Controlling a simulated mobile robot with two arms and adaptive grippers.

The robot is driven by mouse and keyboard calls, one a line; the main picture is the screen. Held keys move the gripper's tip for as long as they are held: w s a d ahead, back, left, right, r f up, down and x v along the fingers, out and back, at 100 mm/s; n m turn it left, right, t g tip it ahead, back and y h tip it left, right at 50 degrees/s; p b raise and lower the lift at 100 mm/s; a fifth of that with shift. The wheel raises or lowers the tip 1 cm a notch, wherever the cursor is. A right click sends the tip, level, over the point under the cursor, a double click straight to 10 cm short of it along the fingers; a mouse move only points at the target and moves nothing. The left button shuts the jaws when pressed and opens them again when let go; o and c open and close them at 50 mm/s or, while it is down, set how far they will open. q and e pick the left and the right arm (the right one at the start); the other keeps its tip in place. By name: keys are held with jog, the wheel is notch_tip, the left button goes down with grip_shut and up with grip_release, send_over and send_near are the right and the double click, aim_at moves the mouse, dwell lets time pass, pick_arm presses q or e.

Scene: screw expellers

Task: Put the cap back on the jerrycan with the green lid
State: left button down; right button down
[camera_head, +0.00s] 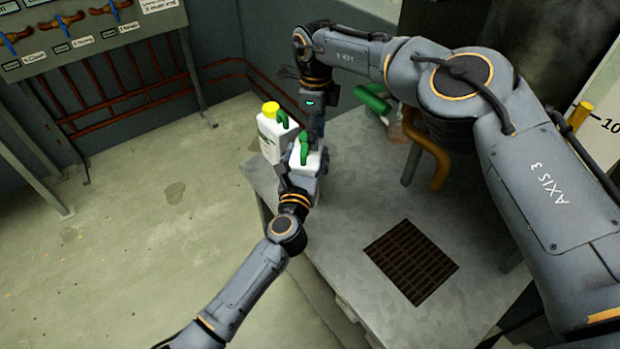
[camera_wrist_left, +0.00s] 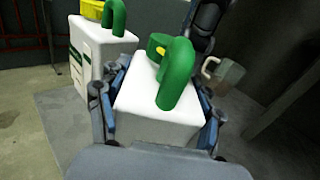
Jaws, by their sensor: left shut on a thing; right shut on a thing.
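A white jerrycan (camera_head: 306,161) with a green handle stands upright near the table's left edge. In the left wrist view the jerrycan (camera_wrist_left: 155,108) is between the fingers of my left gripper (camera_wrist_left: 160,125), which is shut on its sides. Behind its green handle (camera_wrist_left: 178,75) is a green neck with a yellow middle (camera_wrist_left: 157,46), partly covered. My right gripper (camera_head: 311,128) is above and just behind this jerrycan. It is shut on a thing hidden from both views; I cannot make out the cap. Part of the right gripper (camera_wrist_left: 205,22) shows beyond the neck.
A second white jerrycan (camera_head: 272,143) with a yellow cap (camera_head: 270,109) and green handle stands close on the left. A green object (camera_head: 373,98) and a clear jug (camera_head: 399,128) are to the right. The metal table (camera_head: 345,205) is bare near its grate (camera_head: 411,262).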

jog(key=shift+s+a, duration=0.2)
jog(key=shift+a, duration=0.55)
jog(key=c, duration=0.9)
grip_release()
jog(key=shift+a+f, duration=0.1)
jog(key=r, duration=0.4)
jog(key=shift+w, duration=0.25)
jog(key=shift+s+d+r, duration=0.2)
jog(key=shift+r, duration=0.3)
jog(key=shift+w+d+f, duration=0.1)
jog(key=shift+w+f, duration=0.05)
jog(key=shift+w, duration=0.05)
jog(key=shift+n, duration=0.4)
jog(key=n, duration=0.1)
jog(key=r+n, duration=0.1)
jog(key=n, duration=0.1)
jog(key=r+n, duration=0.1)
jog(key=shift+d+n, duration=0.15)
jog(key=shift+n, duration=0.25)
jog(key=n, duration=0.1)
jog(key=r+n, duration=0.1)
jog(key=n, duration=0.3)
jog(key=shift+d+r, duration=0.15)
jog(key=shift+r, duration=0.1)
